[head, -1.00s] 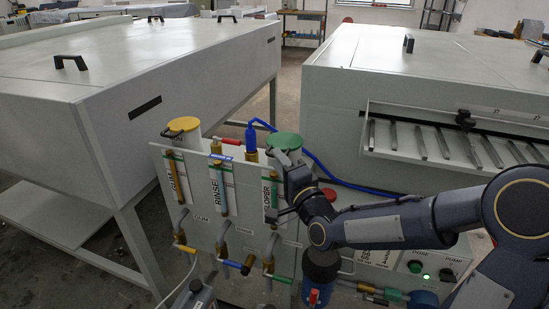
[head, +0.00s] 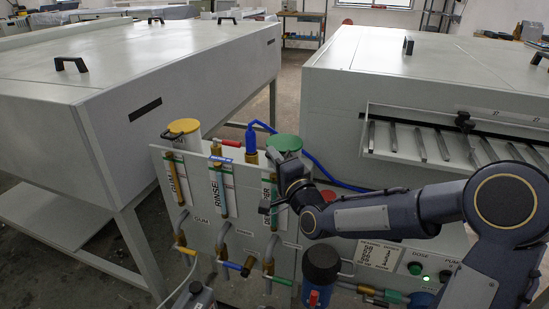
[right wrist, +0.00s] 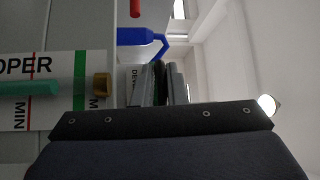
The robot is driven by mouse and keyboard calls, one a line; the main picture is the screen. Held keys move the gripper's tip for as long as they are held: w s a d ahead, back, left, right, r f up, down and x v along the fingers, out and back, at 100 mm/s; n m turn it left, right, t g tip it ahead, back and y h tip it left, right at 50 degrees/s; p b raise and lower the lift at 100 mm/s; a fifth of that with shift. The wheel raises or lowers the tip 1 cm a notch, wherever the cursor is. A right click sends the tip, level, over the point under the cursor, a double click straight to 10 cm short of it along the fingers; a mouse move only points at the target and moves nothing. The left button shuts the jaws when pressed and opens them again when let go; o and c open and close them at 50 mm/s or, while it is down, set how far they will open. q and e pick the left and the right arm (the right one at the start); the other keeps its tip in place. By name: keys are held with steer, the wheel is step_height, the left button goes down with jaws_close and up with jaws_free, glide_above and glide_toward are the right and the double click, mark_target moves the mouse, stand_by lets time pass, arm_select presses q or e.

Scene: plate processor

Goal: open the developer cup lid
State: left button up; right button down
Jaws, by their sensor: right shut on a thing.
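The developer cup has a round green lid (head: 284,142) that looks closed, at the top of the grey panel in the head view. My right gripper (head: 270,154) is at the lid's front left edge, and its wrist hides much of the cup below. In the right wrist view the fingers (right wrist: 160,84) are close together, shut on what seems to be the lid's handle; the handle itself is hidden. The developer label (right wrist: 28,68) and its sight tube show at the left of that view. My left gripper is not in view.
The gum cup with a yellow lid (head: 183,126) stands left on the panel. A blue valve (head: 251,137) with a blue hose is between the cups. A red button (head: 328,195) and a dark filter housing (head: 321,264) are near my right arm. Large grey machines flank the panel.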

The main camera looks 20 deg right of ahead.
mark_target(279, 150)
steer(key=shift+r, duration=0.2)
steer(key=shift+r+p, duration=0.5)
steer(key=shift+p, duration=0.1)
steer(key=w+r+m+g+p, duration=0.1)
steer(key=r+p, duration=0.2)
steer(key=p, duration=0.1)
steer(key=w+d+r+m+g+p, duration=0.1)
steer(key=r+m+g+p, duration=0.1)
steer(key=p, duration=0.2)
steer(key=d+r+m+g+p, duration=0.1)
steer(key=r+m+g+p, duration=0.1)
steer(key=p, duration=0.3)
steer(key=shift+w+r, duration=0.4)
steer(key=shift+r, duration=0.45)
steer(key=w+d+r+m+g+y+p, duration=0.1)
steer(key=w+p, duration=0.6)
steer(key=p, duration=0.8)
steer(key=shift+w+d+r+m+g, duration=0.2)
steer(key=shift+d+r+m+g, duration=0.85)
steer(key=shift+d+g, duration=0.85)
steer(key=shift+d+r, duration=0.1)
steer(key=shift+d, duration=0.1)
